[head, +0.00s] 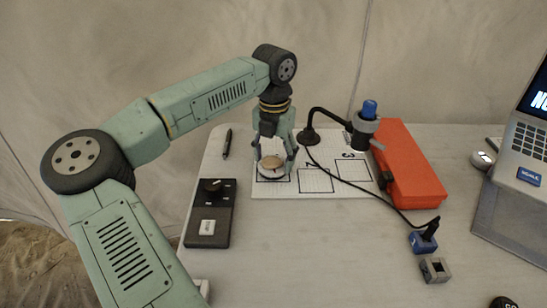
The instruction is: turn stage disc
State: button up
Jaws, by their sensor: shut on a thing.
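The stage disc (272,171) is a round white piece with a tan top and a small dark mark. It sits over the left square of the white marked sheet (341,185) on the table. My gripper (273,158) points straight down over it, with one finger on each side of the disc. The fingers are shut on it. The far side of the disc is partly hidden by the gripper.
A laptop (520,150) is far right. The front middle table is clear.

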aim_at(274, 160)
jog(key=shift+m, duration=0.6)
jog(key=shift+m+b, duration=0.3)
jog(key=shift+m, duration=0.2)
jog(key=o, duration=1.1)
jog(key=shift+o, duration=0.2)
jog(key=shift+r, duration=0.1)
notch_tip(274, 160, up, 12)
